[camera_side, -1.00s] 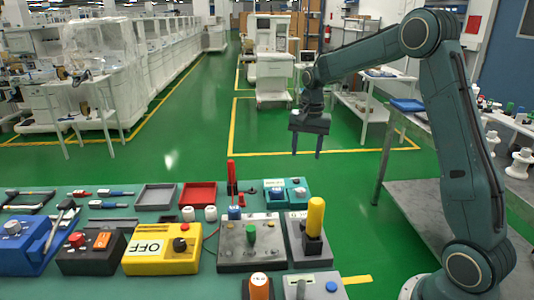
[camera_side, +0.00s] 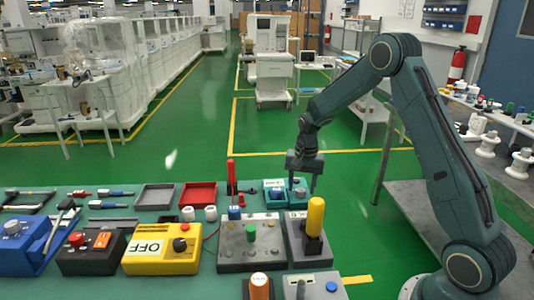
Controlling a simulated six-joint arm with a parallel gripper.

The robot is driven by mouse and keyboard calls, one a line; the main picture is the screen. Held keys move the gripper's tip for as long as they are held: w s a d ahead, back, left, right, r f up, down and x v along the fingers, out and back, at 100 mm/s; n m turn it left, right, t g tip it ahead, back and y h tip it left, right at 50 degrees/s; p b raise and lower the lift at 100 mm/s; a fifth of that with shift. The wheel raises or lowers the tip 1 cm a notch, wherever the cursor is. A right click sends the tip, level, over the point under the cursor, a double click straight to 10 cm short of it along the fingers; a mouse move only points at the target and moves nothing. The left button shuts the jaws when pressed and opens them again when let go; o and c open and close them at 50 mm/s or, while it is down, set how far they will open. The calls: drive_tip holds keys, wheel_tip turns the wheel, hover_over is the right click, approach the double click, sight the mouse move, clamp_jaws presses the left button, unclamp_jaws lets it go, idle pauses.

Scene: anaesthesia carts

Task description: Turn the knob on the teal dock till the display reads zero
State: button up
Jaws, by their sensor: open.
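The teal dock (camera_side: 269,198) sits at the back right of the green table, with a small pale display face (camera_side: 276,187) on its left part. A small knob (camera_side: 300,192) is on its right part. My gripper (camera_side: 302,187) points down above the dock's right part, its two fingers apart, one on each side of the knob as seen here. I cannot tell whether the fingers touch the knob. The reading on the display is too small to make out.
A red upright rod (camera_side: 230,173) stands left of the dock. A yellow handle (camera_side: 315,217) rises just in front. Grey (camera_side: 157,189) and red (camera_side: 184,190) trays lie further left. A yellow OFF box (camera_side: 140,264) and several coloured control boxes fill the front. Open floor lies behind the table.

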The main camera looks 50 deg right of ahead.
drive_tip(key=shift+f, duration=0.45)
drive_tip(key=c, duration=1)
drive_tip(key=shift+n, duration=2.5)
drive_tip(key=o, duration=1)
